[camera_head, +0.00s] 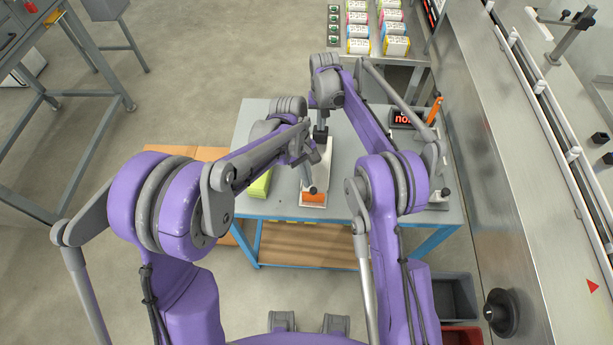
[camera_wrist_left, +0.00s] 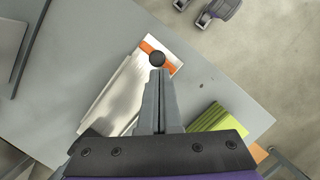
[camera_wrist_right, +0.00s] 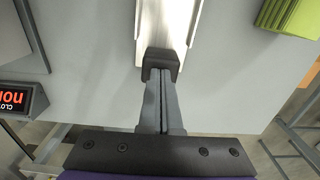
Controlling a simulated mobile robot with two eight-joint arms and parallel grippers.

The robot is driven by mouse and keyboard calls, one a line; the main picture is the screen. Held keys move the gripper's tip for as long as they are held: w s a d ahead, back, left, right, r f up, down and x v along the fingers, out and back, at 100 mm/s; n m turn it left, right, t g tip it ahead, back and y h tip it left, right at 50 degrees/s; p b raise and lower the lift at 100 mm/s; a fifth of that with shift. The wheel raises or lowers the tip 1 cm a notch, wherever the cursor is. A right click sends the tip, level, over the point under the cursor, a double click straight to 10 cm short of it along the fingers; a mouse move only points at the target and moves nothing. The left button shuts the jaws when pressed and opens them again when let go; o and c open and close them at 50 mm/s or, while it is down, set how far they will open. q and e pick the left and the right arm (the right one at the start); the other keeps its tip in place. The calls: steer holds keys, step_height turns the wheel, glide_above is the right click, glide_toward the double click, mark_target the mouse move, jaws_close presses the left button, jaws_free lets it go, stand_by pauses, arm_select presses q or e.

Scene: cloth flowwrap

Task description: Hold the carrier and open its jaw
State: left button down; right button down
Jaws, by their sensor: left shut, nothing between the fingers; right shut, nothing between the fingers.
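The carrier (camera_head: 325,165) is a long pale metal plate with an orange band near its front end, lying on the grey table. It also shows in the left wrist view (camera_wrist_left: 118,98) and the right wrist view (camera_wrist_right: 165,22). A round dark knob (camera_wrist_left: 157,59) is over the orange band. My left gripper (camera_wrist_left: 160,72) is shut, its tips right at the knob; contact is unclear. My right gripper (camera_wrist_right: 160,82) is shut and empty at the carrier's far end, its tips at a black block (camera_wrist_right: 160,63) that partly hides them. I cannot tell whether the jaw is open.
A stack of green cloths (camera_wrist_left: 218,120) lies on the table (camera_head: 250,135) beside the carrier. A red-lettered display (camera_head: 408,118) and an orange upright piece (camera_head: 434,108) stand at the right. A steel conveyor machine (camera_head: 500,150) is beyond the right edge. Wrapped packs (camera_head: 358,30) lie behind.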

arm_select(q)
steer(key=shift+s+d+f, duration=0.15)
steer(key=shift+s+d, duration=0.1)
steer(key=shift+s, duration=0.45)
arm_select(e)
steer(key=shift+f, duration=0.25)
arm_select(q)
steer(key=w+a+r, duration=0.2)
steer(key=r, duration=0.3)
steer(key=w+a+r, duration=0.2)
steer(key=w+r, duration=0.1)
steer(key=r, duration=0.2)
steer(key=shift+a+r, duration=0.3)
steer(key=shift+a, duration=0.05)
arm_select(e)
steer(key=shift+r, duration=0.15)
